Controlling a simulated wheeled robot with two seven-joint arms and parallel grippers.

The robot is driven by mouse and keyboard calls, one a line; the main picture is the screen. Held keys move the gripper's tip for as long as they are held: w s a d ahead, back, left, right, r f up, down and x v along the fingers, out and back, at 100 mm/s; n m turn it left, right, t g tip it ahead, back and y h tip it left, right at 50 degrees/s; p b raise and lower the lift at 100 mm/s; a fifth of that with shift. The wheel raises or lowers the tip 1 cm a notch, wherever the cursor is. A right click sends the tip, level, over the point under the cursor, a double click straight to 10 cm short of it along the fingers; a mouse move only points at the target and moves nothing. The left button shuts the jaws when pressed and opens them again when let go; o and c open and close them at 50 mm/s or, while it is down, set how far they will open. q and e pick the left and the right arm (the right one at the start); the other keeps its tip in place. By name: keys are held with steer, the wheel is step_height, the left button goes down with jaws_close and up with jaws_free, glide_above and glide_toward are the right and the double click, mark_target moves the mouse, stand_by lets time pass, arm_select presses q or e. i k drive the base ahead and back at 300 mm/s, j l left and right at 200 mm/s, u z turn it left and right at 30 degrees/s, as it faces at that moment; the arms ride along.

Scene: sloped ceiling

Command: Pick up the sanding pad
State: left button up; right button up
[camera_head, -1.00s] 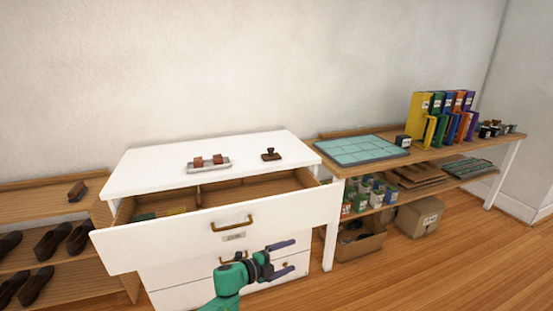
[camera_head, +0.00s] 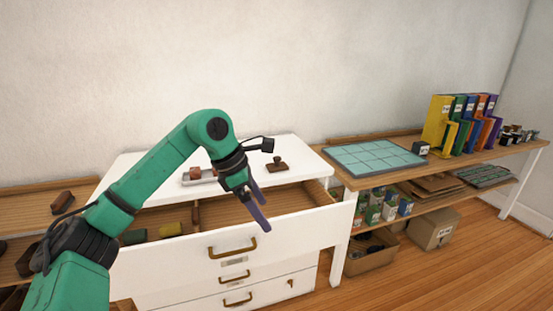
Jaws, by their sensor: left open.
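The white cabinet's top drawer (camera_head: 290,231) is pulled out. Inside its left part lie a yellow block (camera_head: 171,229) and a dark green block (camera_head: 134,237). I cannot tell for sure which of them, if either, is the sanding pad. My left gripper (camera_head: 262,208) is open and empty. It is over the middle of the drawer, right of both blocks, with its purple fingers pointing down and right. My left arm crosses in front of the cabinet and hides part of the drawer. My right gripper is out of view.
A stamp (camera_head: 277,165) and a tray with reddish-brown pieces (camera_head: 196,175) sit on the cabinet top. A brush (camera_head: 62,201) lies on the left shelf. The right bench holds a teal mat (camera_head: 375,156) and several binders (camera_head: 437,121). The drawer's right part looks empty.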

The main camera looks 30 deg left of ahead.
mark_target(278, 166)
steer(key=i+j, duration=1.25)
steer(key=i, duration=0.05)
